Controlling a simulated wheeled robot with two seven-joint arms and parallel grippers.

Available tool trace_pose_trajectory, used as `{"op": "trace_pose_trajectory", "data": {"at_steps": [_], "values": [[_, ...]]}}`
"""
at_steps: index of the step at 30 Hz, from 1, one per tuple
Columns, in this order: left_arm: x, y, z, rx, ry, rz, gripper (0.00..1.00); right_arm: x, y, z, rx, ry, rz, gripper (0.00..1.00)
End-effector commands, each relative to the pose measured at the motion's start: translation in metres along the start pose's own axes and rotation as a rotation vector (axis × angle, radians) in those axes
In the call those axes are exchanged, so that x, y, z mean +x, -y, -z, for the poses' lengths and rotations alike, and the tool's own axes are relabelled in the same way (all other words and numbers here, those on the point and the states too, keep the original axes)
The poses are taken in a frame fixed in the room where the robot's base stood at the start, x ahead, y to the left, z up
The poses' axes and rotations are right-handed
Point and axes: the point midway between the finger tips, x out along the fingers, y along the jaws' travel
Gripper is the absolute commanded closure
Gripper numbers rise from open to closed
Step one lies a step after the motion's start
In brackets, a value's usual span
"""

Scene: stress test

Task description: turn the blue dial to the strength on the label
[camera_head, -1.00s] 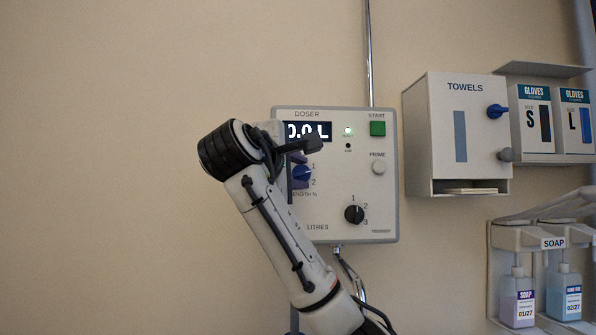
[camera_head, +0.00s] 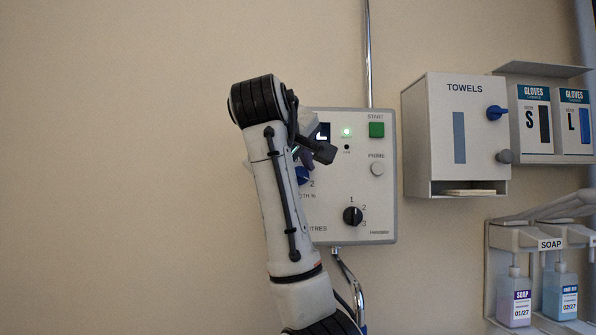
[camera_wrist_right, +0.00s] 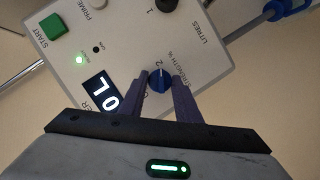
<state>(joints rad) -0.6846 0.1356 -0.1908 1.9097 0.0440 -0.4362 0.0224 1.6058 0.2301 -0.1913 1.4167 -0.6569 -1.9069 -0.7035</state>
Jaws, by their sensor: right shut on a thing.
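The blue dial (camera_head: 302,176) is on the left of the doser (camera_head: 385,150), mostly hidden behind my right arm in the head view. My right gripper (camera_wrist_right: 161,82) is shut on the blue dial (camera_wrist_right: 158,77), one finger on each side of it. In the wrist view the dial's white line points toward the 2 on the "STRENGTH %" scale. The rest of that scale is partly covered by the fingers. The doser display (camera_wrist_right: 101,95) is partly hidden; an "0" and an "L" show. No label stating a strength is readable. My left gripper is out of view.
A green START button (camera_head: 376,130), a PRIME button (camera_head: 377,168) and a black LITRES dial (camera_head: 353,215) are on the doser. A towel box (camera_head: 425,130), glove boxes (camera_head: 534,122) and soap bottles (camera_head: 515,300) are to the right. The wall at left is bare.

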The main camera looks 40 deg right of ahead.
Motion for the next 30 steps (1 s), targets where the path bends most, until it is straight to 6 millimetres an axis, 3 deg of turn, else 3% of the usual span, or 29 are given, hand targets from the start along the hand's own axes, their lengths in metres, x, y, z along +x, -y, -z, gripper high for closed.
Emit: {"op": "trace_pose_trajectory", "data": {"at_steps": [18,19,21,30], "values": [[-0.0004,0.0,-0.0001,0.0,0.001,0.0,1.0,0.0007,0.002,-0.0016,0.034,0.003,0.021,0.92],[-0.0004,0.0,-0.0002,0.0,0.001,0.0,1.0,0.0007,0.0021,-0.0016,0.034,0.003,0.021,0.65],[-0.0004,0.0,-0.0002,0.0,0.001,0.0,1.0,0.0007,0.0018,-0.0015,0.034,0.002,0.021,0.53],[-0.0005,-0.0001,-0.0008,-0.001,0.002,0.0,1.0,-0.0004,0.0005,-0.0006,0.034,-0.001,0.017,0.51]]}}
